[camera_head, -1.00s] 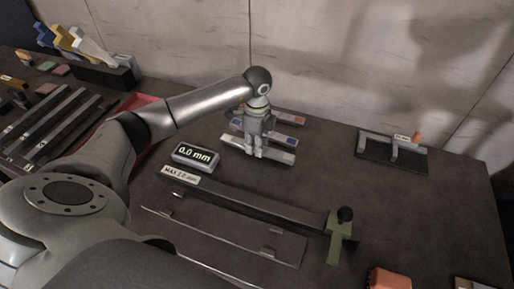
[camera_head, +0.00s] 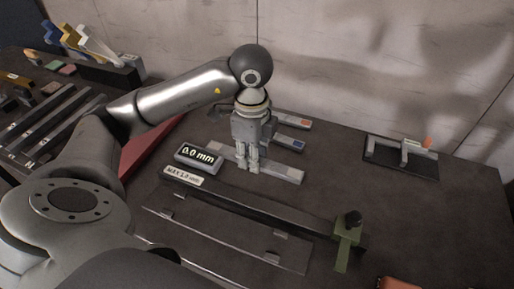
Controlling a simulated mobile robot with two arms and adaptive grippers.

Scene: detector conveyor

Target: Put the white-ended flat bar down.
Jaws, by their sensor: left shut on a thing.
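My left gripper (camera_head: 247,169) points down and is shut on the white-ended flat bar (camera_head: 279,173). The bar is grey with a pale right end, and the fingers hide part of its middle. It lies just right of the 0.0 mm display (camera_head: 198,157) and in front of the other bars. I cannot tell whether it touches the table or hangs just above it. A blue-ended bar (camera_head: 291,145) and an orange-ended bar (camera_head: 302,123) lie behind it, partly hidden by the gripper. My right gripper is not in view.
A long dark rail (camera_head: 265,208) with a green clamp (camera_head: 346,242) and a "MAX" label (camera_head: 184,176) runs in front of the bar. A flat plate (camera_head: 225,237) lies nearer. A dark stand (camera_head: 400,158) is at the back right. The table right of the bars is clear.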

